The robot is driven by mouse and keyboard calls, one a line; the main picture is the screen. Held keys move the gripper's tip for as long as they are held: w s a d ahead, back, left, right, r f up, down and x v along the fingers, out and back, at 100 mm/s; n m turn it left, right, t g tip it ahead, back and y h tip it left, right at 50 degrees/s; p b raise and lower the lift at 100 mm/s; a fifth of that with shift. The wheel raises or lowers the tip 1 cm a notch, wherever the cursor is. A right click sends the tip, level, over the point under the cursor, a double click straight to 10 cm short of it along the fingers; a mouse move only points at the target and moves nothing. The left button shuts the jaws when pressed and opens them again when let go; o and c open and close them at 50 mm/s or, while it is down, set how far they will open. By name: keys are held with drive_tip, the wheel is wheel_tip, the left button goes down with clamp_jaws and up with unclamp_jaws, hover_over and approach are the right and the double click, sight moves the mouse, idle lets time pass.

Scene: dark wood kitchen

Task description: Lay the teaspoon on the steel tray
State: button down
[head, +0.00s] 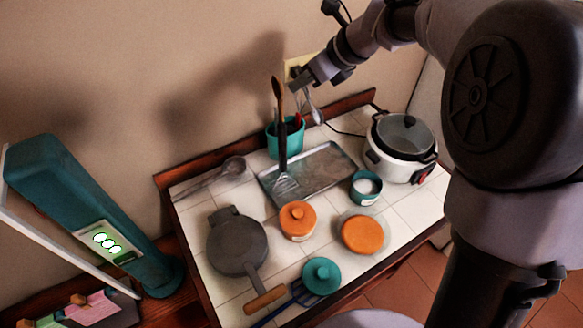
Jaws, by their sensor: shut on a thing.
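My gripper (303,83) is at the top centre, near the wall, above the back of the counter. It is shut on the teaspoon (317,114), which hangs bowl-down below the jaws. The top of its handle is hidden at the jaws. The steel tray (335,167) lies flat on the white tiles, in front of and below the teaspoon. The teaspoon is apart from the tray.
The teal utensil pot (272,142) stands behind the tray. A rice cooker (402,145) is at right, a teal cup (366,187) at the tray's right corner. An orange-lidded jar (298,220), grey pan (237,245) and orange disc (362,235) sit in front. A ladle (225,170) lies left.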

drive_tip(key=shift+s+d+f+b, duration=0.15)
drive_tip(key=shift+f+b, duration=1.85)
drive_tip(key=shift+f, duration=2.65)
drive_tip(key=shift+w+d+f+b, duration=0.15)
drive_tip(key=shift+f+b, duration=1.9)
drive_tip(key=shift+f, duration=2.55)
drive_tip(key=shift+s+d+f+b, duration=0.15)
drive_tip(key=shift+f+b, duration=1.85)
drive_tip(key=shift+f, duration=2.65)
drive_tip(key=c, duration=1.6)
unclamp_jaws()
drive_tip(key=shift+o, duration=0.2)
drive_tip(key=shift+r, duration=0.15)
